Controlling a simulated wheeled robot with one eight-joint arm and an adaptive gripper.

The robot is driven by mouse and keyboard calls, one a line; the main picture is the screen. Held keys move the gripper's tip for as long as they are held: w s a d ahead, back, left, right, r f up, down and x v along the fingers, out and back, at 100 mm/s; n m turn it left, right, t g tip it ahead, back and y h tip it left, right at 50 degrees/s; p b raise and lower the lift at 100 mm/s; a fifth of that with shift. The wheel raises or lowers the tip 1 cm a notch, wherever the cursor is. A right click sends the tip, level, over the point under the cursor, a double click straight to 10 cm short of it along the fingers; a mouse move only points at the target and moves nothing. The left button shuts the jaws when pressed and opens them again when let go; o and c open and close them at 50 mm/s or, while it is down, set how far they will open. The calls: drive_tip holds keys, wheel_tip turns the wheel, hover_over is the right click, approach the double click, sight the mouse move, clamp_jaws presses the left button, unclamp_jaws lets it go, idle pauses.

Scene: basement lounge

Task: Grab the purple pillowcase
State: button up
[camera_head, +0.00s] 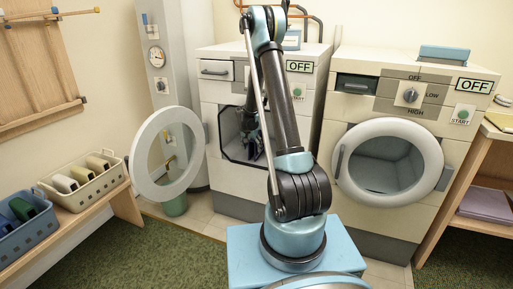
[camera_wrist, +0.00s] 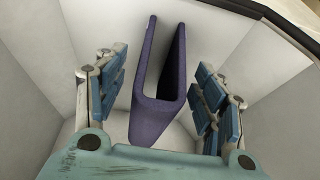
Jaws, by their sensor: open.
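The purple pillowcase (camera_wrist: 157,105) shows in the wrist view as a dark purple, U-shaped folded piece inside a pale, angled-walled chamber. My gripper (camera_wrist: 163,82) is open, with its blue-padded fingers on the left and right of the pillowcase. I see gaps between the pads and the cloth. In the head view my gripper (camera_head: 252,146) reaches into the opening of the left machine (camera_head: 222,94), whose round door (camera_head: 143,160) stands open to the left. The pillowcase cannot be made out there, and my arm hides part of the opening.
The right machine (camera_head: 375,215) has its round door shut. A folded purple cloth (camera_head: 485,205) lies on a wooden shelf at the right. A bench at the left holds a beige basket (camera_head: 88,190) and a blue basket (camera_head: 35,238). The chamber walls are close around my fingers.

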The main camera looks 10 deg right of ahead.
drive_tip(key=shift+x, duration=1.75)
drive_tip(key=c, duration=1.2)
